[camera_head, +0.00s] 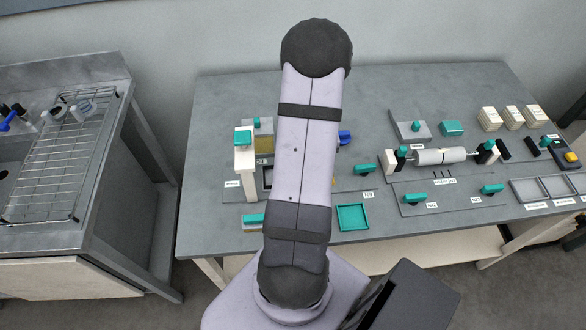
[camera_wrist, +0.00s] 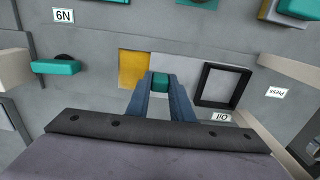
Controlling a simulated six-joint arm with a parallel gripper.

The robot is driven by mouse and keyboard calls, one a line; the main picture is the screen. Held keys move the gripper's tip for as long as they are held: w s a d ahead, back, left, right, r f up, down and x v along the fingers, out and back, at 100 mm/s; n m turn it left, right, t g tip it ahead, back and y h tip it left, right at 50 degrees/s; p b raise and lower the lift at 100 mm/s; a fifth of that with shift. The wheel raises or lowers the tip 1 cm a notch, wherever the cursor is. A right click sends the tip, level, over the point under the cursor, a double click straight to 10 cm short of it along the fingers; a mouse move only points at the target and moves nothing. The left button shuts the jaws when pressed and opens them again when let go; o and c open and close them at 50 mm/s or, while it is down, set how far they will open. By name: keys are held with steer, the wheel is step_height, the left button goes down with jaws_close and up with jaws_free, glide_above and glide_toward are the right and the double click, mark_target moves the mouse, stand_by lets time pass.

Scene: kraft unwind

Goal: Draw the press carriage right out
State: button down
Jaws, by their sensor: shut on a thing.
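In the wrist view, my gripper (camera_wrist: 160,78) has its two blue-grey fingers shut on a small teal handle (camera_wrist: 160,87). A yellow plate (camera_wrist: 133,69) lies just left of the fingers, and a black square frame (camera_wrist: 202,85) stands to the right. The label "Press" (camera_wrist: 277,92) is further right, near a cream post (camera_wrist: 288,73). In the head view, the cream press post (camera_head: 244,175) with its teal top stands left of my arm, which hides the gripper and the held handle. How the handle joins the press carriage is not clear.
A second teal knob (camera_wrist: 56,67) is at the left of the wrist view. In the head view, a teal tray (camera_head: 352,217) lies right of my arm near the bench front. A white roller (camera_head: 440,156) and several cream blocks stand further right.

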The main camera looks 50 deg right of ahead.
steer(key=s+d, duration=0.5)
steer(key=shift+s+d, duration=0.35)
steer(key=c, duration=1.6)
jaws_free()
steer(key=shift+s+d, duration=0.1)
steer(key=shift+d, duration=0.05)
steer(key=shift+o, duration=0.2)
step_height(320, 180, up, 7)
steer(key=b, duration=0.2)
steer(key=shift+r, duration=0.2)
